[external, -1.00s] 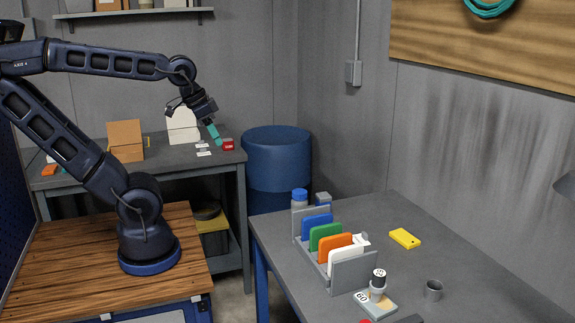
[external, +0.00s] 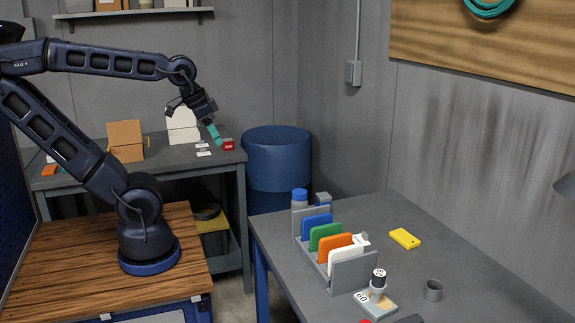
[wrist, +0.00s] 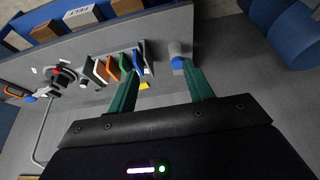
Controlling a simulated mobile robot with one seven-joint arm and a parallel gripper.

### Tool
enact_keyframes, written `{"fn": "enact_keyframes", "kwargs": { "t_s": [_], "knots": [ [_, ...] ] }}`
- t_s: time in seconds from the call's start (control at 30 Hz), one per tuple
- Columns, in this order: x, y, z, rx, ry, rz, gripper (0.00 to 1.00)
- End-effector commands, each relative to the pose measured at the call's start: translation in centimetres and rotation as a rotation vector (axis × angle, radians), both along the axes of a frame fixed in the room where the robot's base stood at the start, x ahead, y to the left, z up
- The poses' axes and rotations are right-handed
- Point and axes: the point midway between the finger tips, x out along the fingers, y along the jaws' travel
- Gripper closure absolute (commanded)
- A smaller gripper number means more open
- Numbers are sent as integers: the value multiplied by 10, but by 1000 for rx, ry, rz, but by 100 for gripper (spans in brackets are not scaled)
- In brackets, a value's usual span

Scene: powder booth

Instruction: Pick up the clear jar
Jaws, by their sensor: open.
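A pale, see-through-looking jar with a blue lid (external: 300,196) stands at the far left end of the right-hand table, behind the card rack; its lower part is hidden by the rack. In the wrist view a blue-topped pale container, seemingly this jar (wrist: 178,61), shows just beyond my right-hand finger. My gripper (external: 214,133) has teal fingers and hangs in the air above the back bench's right end, well apart from the jar. In the wrist view my gripper (wrist: 163,78) has its fingers spread with nothing held between them.
The grey rack (external: 354,271) holds blue, green, orange and white panels. A small grey and blue item (external: 322,199) stands right of the jar. A yellow block (external: 404,238), a grey cup (external: 433,290) and a stamp-like item (external: 378,283) share the table. A blue drum (external: 277,160) stands behind.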

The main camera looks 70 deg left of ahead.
Motion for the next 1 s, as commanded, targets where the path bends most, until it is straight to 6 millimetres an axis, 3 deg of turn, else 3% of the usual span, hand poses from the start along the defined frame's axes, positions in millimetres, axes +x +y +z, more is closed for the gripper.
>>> {"fn": "enact_keyframes", "kwargs": {
  "t_s": [0.37,0.53,0.83,1.0],
  "knots": [
    [0,0,0,0,0,0,48],
    [0,0,0,0,0,0,20],
    [2,0,0,-7,2,9,20],
    [19,-2,-6,-86,26,114,20]
  ]
}}
